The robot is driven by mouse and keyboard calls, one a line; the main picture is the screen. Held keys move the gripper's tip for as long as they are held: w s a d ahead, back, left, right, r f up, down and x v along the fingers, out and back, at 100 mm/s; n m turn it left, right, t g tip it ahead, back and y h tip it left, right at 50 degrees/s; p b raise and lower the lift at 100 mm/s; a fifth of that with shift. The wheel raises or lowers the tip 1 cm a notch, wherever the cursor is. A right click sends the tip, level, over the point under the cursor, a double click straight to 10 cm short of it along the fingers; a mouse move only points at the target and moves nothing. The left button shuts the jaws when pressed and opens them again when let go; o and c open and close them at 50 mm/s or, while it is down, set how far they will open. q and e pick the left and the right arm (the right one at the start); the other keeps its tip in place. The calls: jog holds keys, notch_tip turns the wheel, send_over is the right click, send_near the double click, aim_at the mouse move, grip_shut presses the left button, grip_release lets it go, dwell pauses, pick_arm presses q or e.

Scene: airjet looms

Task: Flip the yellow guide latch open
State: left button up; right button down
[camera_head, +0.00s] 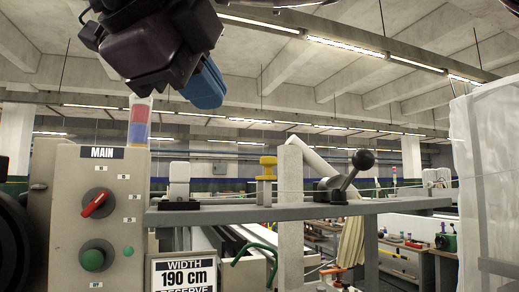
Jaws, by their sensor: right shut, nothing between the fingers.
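The yellow guide latch (267,175) stands upright on the grey rail of the loom, near the middle of the head view. My right gripper (207,88) hangs from the top of the view, dark with blue fingers. The fingers are shut and empty, above and to the left of the latch and clearly apart from it in the picture. My left gripper does not show.
The grey rail (230,216) also carries a white fitting (179,183) and a lever with a black ball knob (363,160). A pale post (290,175) stands just right of the latch. A control panel (92,215) is at left, a width sign (184,275) below.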

aim_at(265, 160)
dwell(0.3)
jog(key=x, duration=0.4)
jog(key=p+x, duration=0.1)
jog(key=x, duration=0.4)
jog(key=r+x, duration=0.1)
jog(key=x, duration=0.4)
jog(key=shift+w+d+p, duration=0.1)
jog(key=shift+w+p, duration=0.05)
jog(key=shift+p, duration=0.2)
